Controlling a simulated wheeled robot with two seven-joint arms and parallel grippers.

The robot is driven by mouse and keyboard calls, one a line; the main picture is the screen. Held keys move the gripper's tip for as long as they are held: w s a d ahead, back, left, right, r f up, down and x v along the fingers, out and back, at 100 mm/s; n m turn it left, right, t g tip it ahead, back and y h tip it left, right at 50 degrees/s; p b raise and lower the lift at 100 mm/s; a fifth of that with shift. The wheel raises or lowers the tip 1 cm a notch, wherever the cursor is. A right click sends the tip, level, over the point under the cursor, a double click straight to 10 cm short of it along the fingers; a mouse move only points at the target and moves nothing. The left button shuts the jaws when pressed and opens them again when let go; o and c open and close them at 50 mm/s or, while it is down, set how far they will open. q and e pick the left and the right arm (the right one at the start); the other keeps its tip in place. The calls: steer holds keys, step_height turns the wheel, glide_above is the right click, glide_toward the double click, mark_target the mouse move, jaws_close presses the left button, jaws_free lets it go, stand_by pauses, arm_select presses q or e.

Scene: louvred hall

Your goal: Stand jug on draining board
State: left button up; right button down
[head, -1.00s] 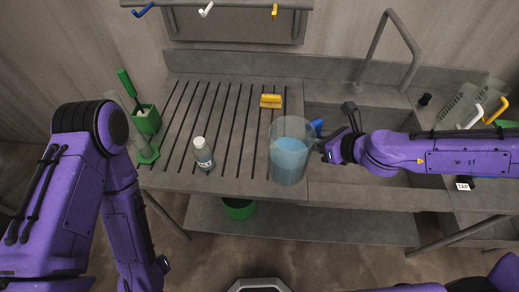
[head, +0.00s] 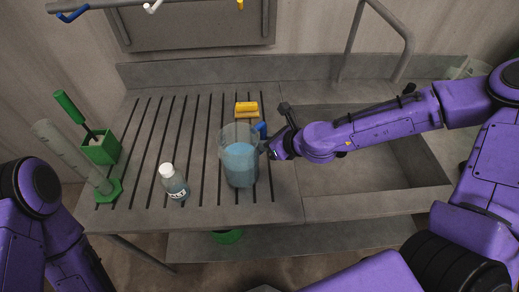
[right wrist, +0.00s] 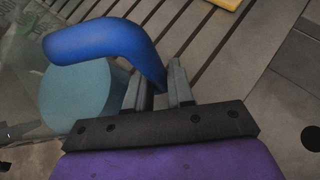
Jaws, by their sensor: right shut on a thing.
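The jug (head: 238,168) is clear, with blue liquid inside and a blue handle (right wrist: 105,42). It is upright over the right front part of the grooved draining board (head: 143,150), near the front edge. I cannot tell whether its base touches the board. My right gripper (head: 268,147) comes in from the right and is shut on the jug's handle; its two fingers (right wrist: 162,88) meet the handle's lower end in the right wrist view. My left arm shows at the lower left, with its gripper out of view.
A white-capped bottle (head: 174,184) stands left of the jug. A yellow sponge (head: 246,109) lies behind it. A green caddy (head: 101,148) with a brush and a green-based cylinder (head: 72,158) stand at the left. The sink basin (head: 350,180) is right; a green bucket (head: 227,237) is below.

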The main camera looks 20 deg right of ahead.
step_height(320, 180, down, 2)
steer(key=shift+f+b, duration=0.25)
steer(key=shift+b, duration=0.2)
steer(key=shift+w+a+r, duration=0.1)
steer(key=shift+r, duration=0.2)
steer(key=shift+s+f, duration=0.15)
steer(key=shift+s, duration=0.05)
steer(key=c, duration=1)
jaws_free()
steer(key=shift+s+r+p, duration=0.1)
steer(key=shift+r+p, duration=0.25)
arm_select(q)
step_height(320, 180, up, 8)
steer(key=p, duration=0.9)
steer(key=shift+p, duration=0.35)
arm_select(e)
steer(key=v, duration=1.1)
steer(key=shift+s+d+r, duration=0.1)
steer(key=shift+s+d, duration=0.15)
steer(key=shift+d, duration=0.05)
